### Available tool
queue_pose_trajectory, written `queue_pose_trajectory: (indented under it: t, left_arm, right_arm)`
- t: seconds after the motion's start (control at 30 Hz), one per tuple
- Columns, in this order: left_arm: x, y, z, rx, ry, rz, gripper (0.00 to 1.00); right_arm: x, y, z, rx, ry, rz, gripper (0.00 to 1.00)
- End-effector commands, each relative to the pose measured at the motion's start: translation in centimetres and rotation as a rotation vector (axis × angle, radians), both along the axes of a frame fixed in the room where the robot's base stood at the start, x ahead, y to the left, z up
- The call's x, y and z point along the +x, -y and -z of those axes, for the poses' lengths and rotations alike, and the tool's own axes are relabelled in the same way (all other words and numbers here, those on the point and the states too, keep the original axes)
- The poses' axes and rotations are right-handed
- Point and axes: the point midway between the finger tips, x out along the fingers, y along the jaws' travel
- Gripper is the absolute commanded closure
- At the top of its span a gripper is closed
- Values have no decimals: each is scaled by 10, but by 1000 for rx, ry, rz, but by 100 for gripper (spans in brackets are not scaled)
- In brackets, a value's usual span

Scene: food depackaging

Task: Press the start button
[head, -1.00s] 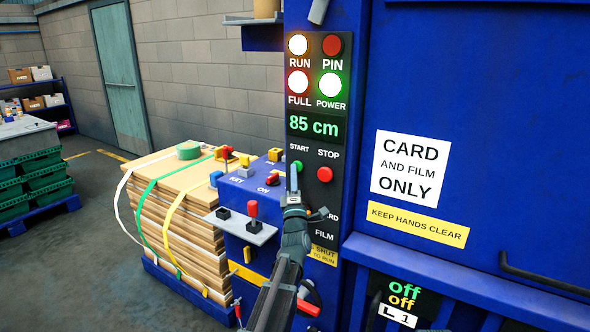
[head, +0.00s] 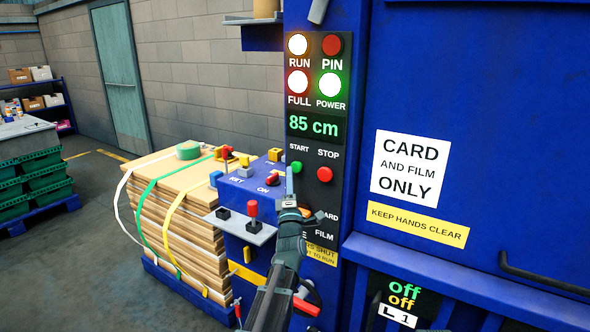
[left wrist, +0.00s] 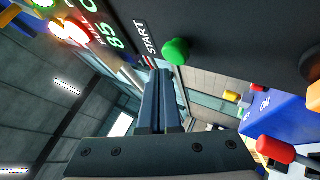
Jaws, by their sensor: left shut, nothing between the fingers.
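The green start button (head: 296,167) is on the dark control panel (head: 313,215) of the blue machine, under the word START. It also shows in the left wrist view (left wrist: 176,51), just above and right of my fingertips. My left gripper (head: 290,172) is shut and empty, pointing up in front of the panel. Its tips overlap the left part of the button in the head view; I cannot tell whether they touch it. In the left wrist view the closed fingers (left wrist: 157,75) end near the word START. The red stop button (head: 325,174) is to the right. My right gripper is not seen.
The RUN lamp (head: 298,45) and POWER lamp (head: 330,85) are lit, and the display (head: 313,126) reads 85 cm. A blue box with a red-knobbed lever (head: 252,210) stands left of the panel. Strapped cardboard (head: 185,215) is stacked beyond.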

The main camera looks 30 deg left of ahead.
Motion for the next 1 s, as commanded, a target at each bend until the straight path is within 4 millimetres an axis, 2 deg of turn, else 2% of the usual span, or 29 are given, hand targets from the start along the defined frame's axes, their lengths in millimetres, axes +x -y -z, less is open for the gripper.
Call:
queue_pose_trajectory:
  t: [0.47, 1.0]
  left_arm:
    - [-44, -3, 0, -1, 0, -1, 100]
    - [-45, -2, 0, 1, -4, 1, 100]
  right_arm:
    - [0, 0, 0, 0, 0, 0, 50]
    - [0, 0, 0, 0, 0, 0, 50]
